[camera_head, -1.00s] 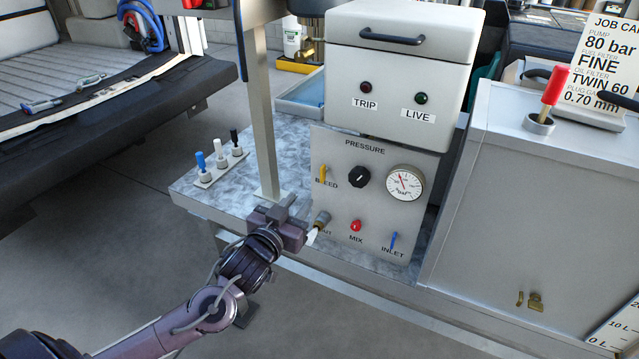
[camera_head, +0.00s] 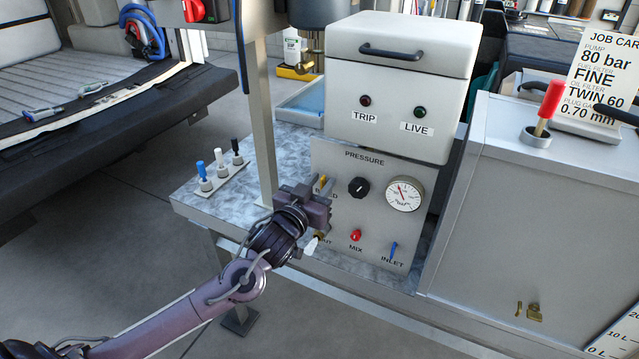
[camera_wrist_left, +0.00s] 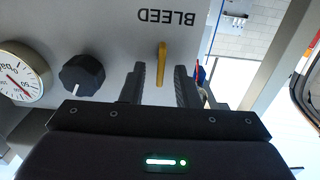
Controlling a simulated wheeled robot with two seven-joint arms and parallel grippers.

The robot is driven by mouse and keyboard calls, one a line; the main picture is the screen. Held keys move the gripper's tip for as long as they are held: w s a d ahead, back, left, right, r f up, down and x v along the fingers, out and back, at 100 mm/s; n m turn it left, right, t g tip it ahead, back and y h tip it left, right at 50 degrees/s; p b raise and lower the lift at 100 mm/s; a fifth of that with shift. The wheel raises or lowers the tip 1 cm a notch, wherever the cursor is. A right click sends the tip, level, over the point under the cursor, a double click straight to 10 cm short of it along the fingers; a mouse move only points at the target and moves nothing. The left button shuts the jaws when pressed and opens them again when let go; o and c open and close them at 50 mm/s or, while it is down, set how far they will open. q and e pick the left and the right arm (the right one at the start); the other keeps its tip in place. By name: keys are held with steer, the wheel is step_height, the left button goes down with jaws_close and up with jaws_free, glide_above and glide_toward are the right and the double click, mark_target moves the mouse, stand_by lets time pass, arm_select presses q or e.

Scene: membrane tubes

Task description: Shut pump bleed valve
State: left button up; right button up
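The yellow bleed lever (camera_head: 323,184) is on the left of the grey pressure panel (camera_head: 346,268), partly hidden by my left gripper (camera_head: 320,193) in the head view. In the left wrist view the lever (camera_wrist_left: 162,64) stands in line between the two dark fingers, under the upside-down BLEED label (camera_wrist_left: 168,17). The fingers are open, with a gap visible on each side of the lever. Whether the tips reach past it is hard to tell. My right gripper is not in view.
Close to the lever are a black knob (camera_head: 359,187), a pressure gauge (camera_head: 404,193), a red mix knob (camera_head: 355,235), a blue inlet lever (camera_head: 394,251) and a white-tipped lever (camera_head: 311,245). A metal post (camera_head: 264,130) stands just left of my gripper.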

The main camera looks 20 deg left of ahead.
arm_select(q)
jaws_close()
steer(key=shift+m, duration=0.3)
steer(key=m, duration=0.3)
steer(key=shift+d+m, duration=0.2)
steer(key=shift+m, duration=0.1)
steer(key=m, duration=0.3)
steer(key=shift+d+f+m+p, duration=0.15)
steer(key=shift+m+p, duration=0.15)
steer(key=shift+p, duration=0.05)
steer(key=m, duration=0.6)
steer(key=f+m, duration=0.1)
steer(key=m, duration=0.3)
steer(key=shift+d, duration=0.2)
